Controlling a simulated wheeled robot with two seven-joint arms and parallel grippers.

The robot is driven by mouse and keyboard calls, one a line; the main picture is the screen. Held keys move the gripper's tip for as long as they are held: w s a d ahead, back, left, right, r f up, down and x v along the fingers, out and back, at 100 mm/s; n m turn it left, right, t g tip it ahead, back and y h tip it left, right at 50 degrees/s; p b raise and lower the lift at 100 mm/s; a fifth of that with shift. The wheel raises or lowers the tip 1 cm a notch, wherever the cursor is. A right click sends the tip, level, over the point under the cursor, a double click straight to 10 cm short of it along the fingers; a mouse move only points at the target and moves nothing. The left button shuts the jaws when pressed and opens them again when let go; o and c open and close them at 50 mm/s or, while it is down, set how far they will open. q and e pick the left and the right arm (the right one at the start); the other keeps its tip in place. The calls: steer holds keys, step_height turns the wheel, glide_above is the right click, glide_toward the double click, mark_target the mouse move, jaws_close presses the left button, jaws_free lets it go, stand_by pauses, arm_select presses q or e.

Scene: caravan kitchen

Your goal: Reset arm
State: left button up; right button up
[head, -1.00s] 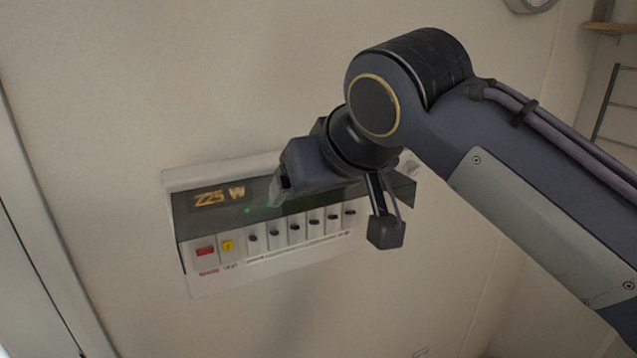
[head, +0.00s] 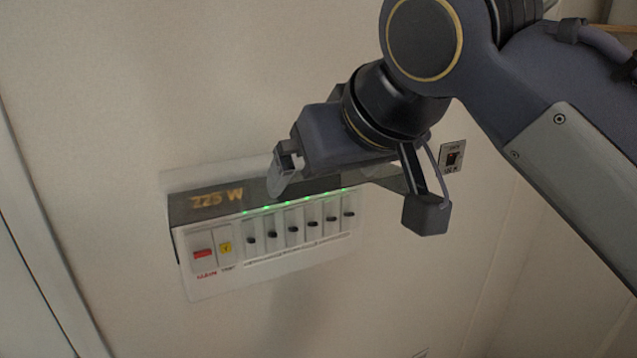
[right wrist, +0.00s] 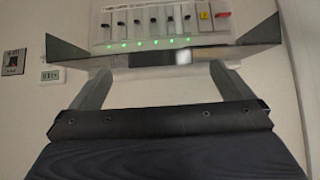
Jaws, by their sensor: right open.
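A white wall panel (head: 290,262) carries a row of several black switches, a red button (head: 203,254) and a yellow button (head: 225,248). Its dark top strip shows "225 W" in amber, with a row of lit green lights. My left gripper is not in view.
A small dark switch plate (head: 452,156) is on the wall right of the panel, close to my right arm. A small white wall unit (right wrist: 52,74) shows in the right wrist view. The wall left of and below the panel is bare.

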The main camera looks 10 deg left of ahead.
steer(key=shift+v, duration=0.85)
steer(key=d+f+m+h+b, duration=0.1)
steer(key=d+f+m+b, duration=0.15)
steer(key=d+f, duration=1.4)
steer(key=s+d+f+m, duration=0.2)
steer(key=s+d+f, duration=0.1)
steer(key=f, duration=0.5)
steer(key=s+d+f+m+g+b, duration=0.1)
steer(key=s+d+f+m, duration=0.1)
steer(key=s+f, duration=0.3)
steer(key=s+d+f+m, duration=0.2)
steer(key=s+d+f, duration=0.2)
steer(key=f, duration=0.6)
steer(key=shift+s+f+g+b, duration=0.3)
steer(key=shift+s, duration=0.1)
